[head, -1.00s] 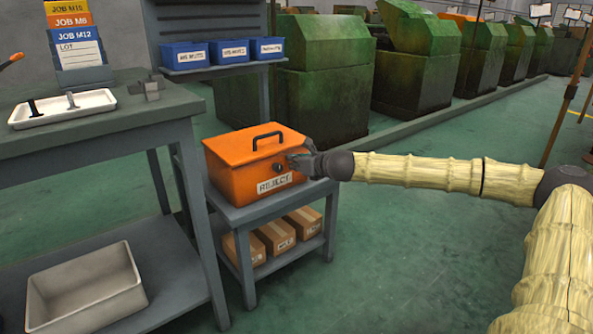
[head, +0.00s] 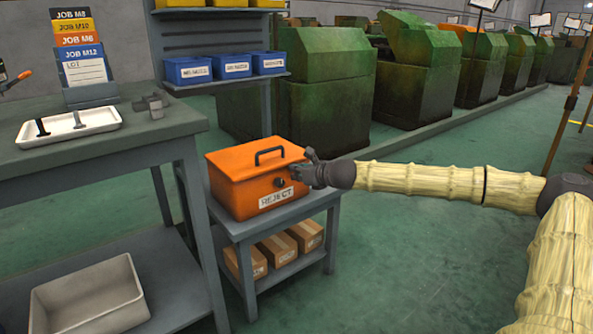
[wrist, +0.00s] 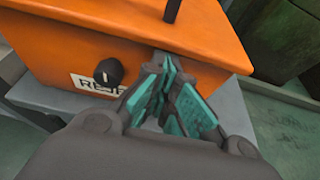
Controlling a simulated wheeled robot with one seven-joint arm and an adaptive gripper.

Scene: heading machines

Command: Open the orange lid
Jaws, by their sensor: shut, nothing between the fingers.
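The orange lid (head: 239,158) lies closed on the orange box, with a black handle (head: 270,156) on top. The box's front (head: 246,194) carries a REJECT label and a black knob (head: 279,182); the knob also shows in the wrist view (wrist: 108,72). My gripper (head: 304,164) is at the box's front right, right of the knob and close to the lid's front edge. In the wrist view my gripper (wrist: 164,66) has its fingers together at the tips, under or against the lid edge (wrist: 205,62). Contact cannot be told for sure. Nothing is held.
The box stands on a small grey stand (head: 283,215) with cardboard boxes (head: 276,249) on its lower shelf. A grey workbench (head: 120,145) with a white tray (head: 68,126) stands at the left. Green machines (head: 318,90) are behind. The floor at the right is open.

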